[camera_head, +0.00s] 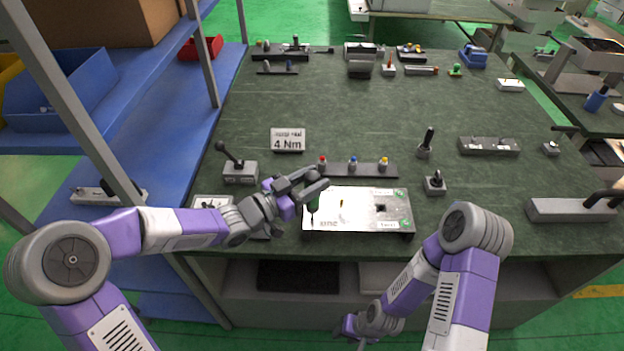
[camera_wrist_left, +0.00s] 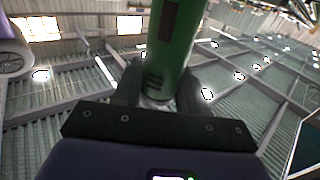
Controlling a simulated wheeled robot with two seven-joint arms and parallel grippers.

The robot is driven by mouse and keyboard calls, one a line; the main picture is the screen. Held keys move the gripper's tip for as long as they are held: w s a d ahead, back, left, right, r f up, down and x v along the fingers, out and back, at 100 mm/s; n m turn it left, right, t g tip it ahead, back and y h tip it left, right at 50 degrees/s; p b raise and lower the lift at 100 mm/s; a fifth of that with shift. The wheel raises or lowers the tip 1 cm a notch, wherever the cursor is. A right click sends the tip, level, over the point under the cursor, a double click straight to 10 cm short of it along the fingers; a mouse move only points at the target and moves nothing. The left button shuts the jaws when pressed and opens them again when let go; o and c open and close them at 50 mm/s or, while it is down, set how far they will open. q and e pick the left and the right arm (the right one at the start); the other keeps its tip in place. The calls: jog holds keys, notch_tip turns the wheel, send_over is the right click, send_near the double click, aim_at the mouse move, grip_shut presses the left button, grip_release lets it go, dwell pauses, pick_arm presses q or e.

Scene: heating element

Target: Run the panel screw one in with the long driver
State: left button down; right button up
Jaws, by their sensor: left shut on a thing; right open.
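The white panel (camera_head: 360,217) lies flat near the front edge of the bench, with a dark square opening and a small yellowish mark on it. My left gripper (camera_head: 312,186) is above the panel's left end, shut on the green-handled long driver (camera_head: 313,203). The driver points down, its tip over the panel's left part; I cannot tell whether it touches a screw. In the left wrist view the green handle (camera_wrist_left: 172,45) stands between the dark fingers (camera_wrist_left: 158,88). The panel screw is too small or hidden to make out. My right gripper (camera_head: 358,328) is open and low, in front of the bench.
A rack with red, blue and yellow-topped pieces (camera_head: 353,170) stands just behind the panel. A 4 Nm sign (camera_head: 288,139) and a lever box (camera_head: 240,171) are behind left. A black-handled switch (camera_head: 434,184) is to the right. The bench middle (camera_head: 350,110) is clear.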

pick_arm(q)
jog(key=shift+f+b, duration=0.3)
jog(key=shift+f, duration=0.15)
dwell(1.1)
jog(key=shift+r, duration=0.1)
jog(key=shift+r+p, duration=2.1)
jog(key=shift+r, duration=0.5)
jog(key=shift+f, duration=0.1)
